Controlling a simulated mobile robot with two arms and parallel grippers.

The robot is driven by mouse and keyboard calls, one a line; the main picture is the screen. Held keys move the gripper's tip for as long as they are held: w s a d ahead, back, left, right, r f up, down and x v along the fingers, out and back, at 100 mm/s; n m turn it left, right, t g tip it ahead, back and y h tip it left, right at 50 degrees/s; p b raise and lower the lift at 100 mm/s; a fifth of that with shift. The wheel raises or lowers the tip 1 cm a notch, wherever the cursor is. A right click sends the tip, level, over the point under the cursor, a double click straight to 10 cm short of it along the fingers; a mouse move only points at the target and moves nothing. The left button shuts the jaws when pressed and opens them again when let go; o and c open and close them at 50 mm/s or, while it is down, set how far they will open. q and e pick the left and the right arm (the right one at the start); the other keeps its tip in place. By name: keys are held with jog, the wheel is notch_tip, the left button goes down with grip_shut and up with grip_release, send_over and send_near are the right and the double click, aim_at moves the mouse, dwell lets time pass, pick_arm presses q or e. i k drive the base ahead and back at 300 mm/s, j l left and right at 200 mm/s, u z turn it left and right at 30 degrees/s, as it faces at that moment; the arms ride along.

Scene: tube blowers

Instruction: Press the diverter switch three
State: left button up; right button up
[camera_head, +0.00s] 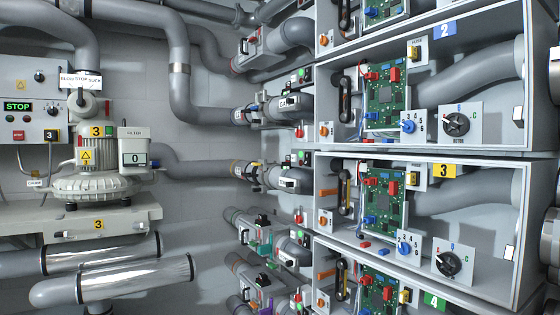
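No gripper of mine shows in the head view. The bay with the yellow "3" plate (445,171) is at the right, between bays 2 and 4. Inside it are a green circuit board (381,203), a black lever handle (343,190), a blue selector knob (404,248) and a black rotary knob (449,262) on a white plate lettered A, B and C. A small yellow-fronted switch block (411,179) sits at the board's upper right. No label reading "diverter" is legible, so I cannot tell which of these is the diverter switch.
A blower (97,185) with "3" plates stands on a grey shelf (75,222) at the left. A panel with a lit green STOP display (17,106) hangs beside it. Thick grey pipes (180,70) crowd the wall. Bay 2's rotary knob (457,124) is above bay 3.

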aim_at(307, 156)
jog(key=k+l, duration=0.4)
jog(key=l, duration=0.25)
jog(key=i+j, duration=0.25)
jog(key=i, duration=0.25)
jog(key=i+j+u, duration=0.1)
jog(key=i+j, duration=0.15)
jog(key=i, duration=0.2)
jog(key=i+j, duration=0.2)
jog(key=i, duration=0.3)
jog(key=i+j, duration=0.2)
jog(key=i, duration=0.3)
jog(key=i+j+u, duration=0.1)
jog(key=i, duration=0.4)
jog(key=j, duration=0.1)
